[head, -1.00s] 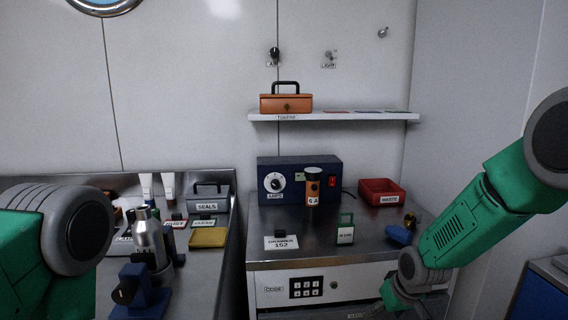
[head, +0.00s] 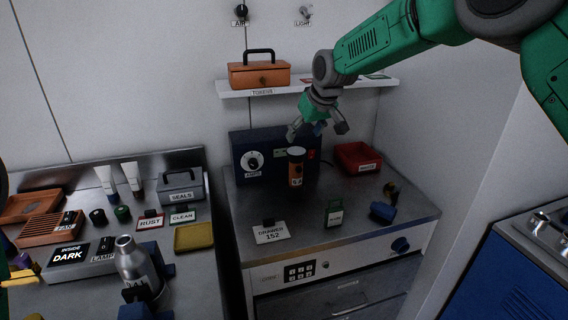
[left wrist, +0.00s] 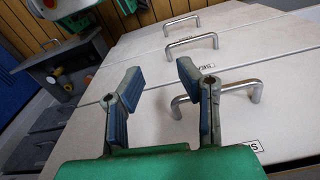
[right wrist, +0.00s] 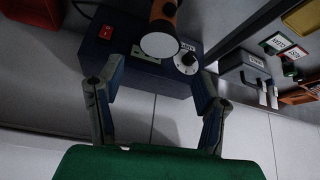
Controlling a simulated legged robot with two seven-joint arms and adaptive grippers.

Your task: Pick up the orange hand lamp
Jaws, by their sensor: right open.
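My right gripper (head: 317,130) is open and empty, above and slightly right of the lamp, fingers pointing down. It is open in its own wrist view too (right wrist: 155,80). My left gripper (left wrist: 160,78) is open and empty, with drawer fronts and metal handles beyond its fingers.
The blue box (head: 250,150) with a dial stands behind the lamp. A red waste tray (head: 358,158) is right, a green-framed card (head: 334,214) in front. The shelf (head: 232,88) with an orange toolbox (head: 259,74) is above. A blue object (head: 383,211) lies at the bench's right.

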